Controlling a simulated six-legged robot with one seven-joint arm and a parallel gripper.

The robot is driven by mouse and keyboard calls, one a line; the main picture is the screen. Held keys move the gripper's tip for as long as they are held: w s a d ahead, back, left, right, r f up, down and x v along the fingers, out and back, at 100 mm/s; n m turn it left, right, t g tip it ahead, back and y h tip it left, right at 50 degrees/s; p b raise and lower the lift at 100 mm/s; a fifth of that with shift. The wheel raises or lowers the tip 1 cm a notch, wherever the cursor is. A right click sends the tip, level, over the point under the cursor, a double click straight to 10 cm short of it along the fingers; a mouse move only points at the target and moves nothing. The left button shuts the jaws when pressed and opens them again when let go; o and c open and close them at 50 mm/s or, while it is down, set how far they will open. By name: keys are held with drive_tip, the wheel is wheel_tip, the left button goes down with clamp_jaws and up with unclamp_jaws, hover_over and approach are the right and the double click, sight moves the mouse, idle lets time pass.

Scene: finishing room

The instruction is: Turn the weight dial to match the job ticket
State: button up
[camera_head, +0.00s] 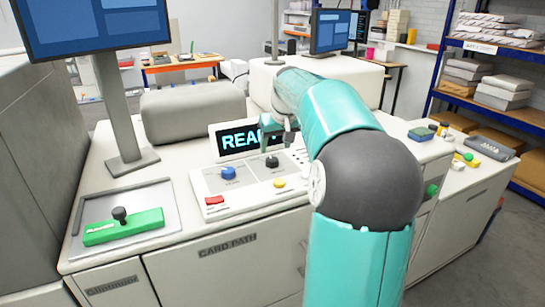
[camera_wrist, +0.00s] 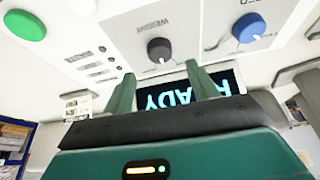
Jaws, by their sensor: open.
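The weight dial (camera_head: 272,162) is a black knob on the white control panel (camera_head: 247,186). In the wrist view the dial (camera_wrist: 159,50) sits beside the word WEIGHT, with a pale mark on its face. My gripper (camera_head: 278,145) is above and behind the dial in the head view, partly hidden by my arm. In the wrist view my gripper (camera_wrist: 163,75) has its two green fingers apart and nothing between them; the dial shows beyond the tips, apart from them. I cannot pick out a job ticket or read the dial's setting.
A blue speed knob (camera_head: 228,172), red button (camera_head: 214,200) and yellow button (camera_head: 279,183) are near the dial. A READY display (camera_head: 240,140) stands behind.

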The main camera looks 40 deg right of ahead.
sight(272, 159)
drive_tip(key=x, duration=0.6)
drive_tip(key=shift+w+f, duration=0.1)
drive_tip(key=c, duration=1)
drive_tip(key=shift+w+a+m+h, duration=0.1)
drive_tip(key=shift+m+h, duration=0.2)
drive_tip(key=shift+m, duration=0.5)
drive_tip(key=shift+m+g+h, duration=0.5)
drive_tip(key=shift+m+h, duration=0.1)
drive_tip(key=shift+m, duration=1.2)
